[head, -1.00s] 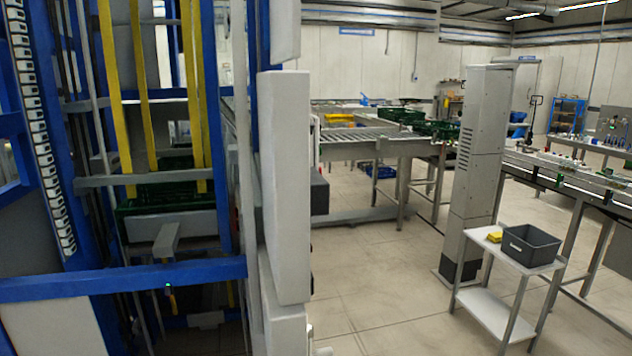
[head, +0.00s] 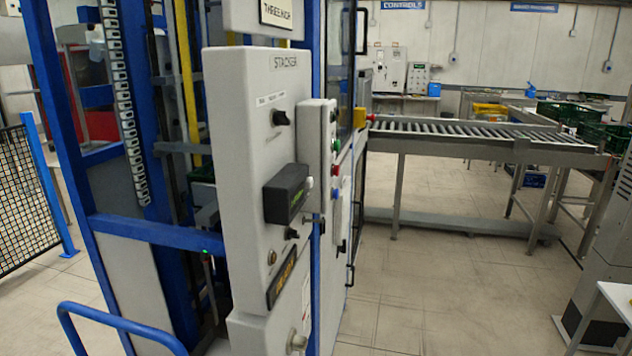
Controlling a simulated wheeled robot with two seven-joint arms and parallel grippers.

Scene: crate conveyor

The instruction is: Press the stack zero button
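The stacker control panel (head: 235,150) is a light grey upright box labelled STACKER, seen at an angle in the middle left. It carries a black rotary switch (head: 281,117), a black display box (head: 287,193) and smaller knobs below. A narrower button box (head: 318,150) beside it has green, red and blue buttons (head: 336,170) along its side. I cannot read which button is labelled stack zero. Neither of my grippers is in view.
A blue frame with yellow bars and a chain stands behind the panel. A blue rail (head: 120,325) is at the lower left, with a black mesh fence (head: 25,190) beyond. A roller conveyor (head: 470,130) runs right. The floor (head: 450,275) in front of it is clear.

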